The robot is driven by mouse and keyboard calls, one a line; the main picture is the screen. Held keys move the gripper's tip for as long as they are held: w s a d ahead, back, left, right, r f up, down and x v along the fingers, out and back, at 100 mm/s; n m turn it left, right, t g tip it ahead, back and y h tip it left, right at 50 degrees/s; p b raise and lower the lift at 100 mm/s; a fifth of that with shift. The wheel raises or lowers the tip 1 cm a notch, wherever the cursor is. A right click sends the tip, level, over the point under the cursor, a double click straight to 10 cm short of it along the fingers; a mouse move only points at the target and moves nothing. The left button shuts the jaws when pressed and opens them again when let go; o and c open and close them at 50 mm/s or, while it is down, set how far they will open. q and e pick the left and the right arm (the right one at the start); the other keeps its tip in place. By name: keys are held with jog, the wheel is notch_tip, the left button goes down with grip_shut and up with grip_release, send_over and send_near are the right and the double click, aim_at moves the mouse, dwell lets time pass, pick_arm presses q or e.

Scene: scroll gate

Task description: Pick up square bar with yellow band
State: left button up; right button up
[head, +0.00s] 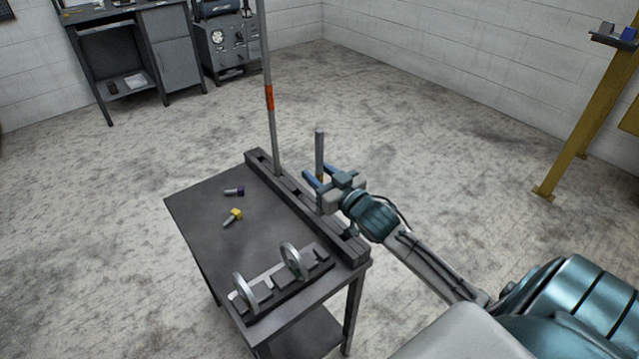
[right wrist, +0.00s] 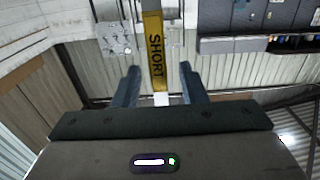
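A short grey bar (head: 319,145) stands upright at the dark slotted rail (head: 335,232) along the table's right edge. Its yellow band, printed "SHORT", shows large in the right wrist view (right wrist: 155,50). My right gripper (head: 311,178) comes in level from the right at the bar's height. In the right wrist view its two blue fingers (right wrist: 158,82) are apart, with the bar between them and a gap showing on each side. The gripper partly hides the bar's lower part in the head view. My left gripper is not in view.
A taller bar with an orange-red band (head: 269,97) stands at the rail's far end.

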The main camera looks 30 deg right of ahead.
grip_shut()
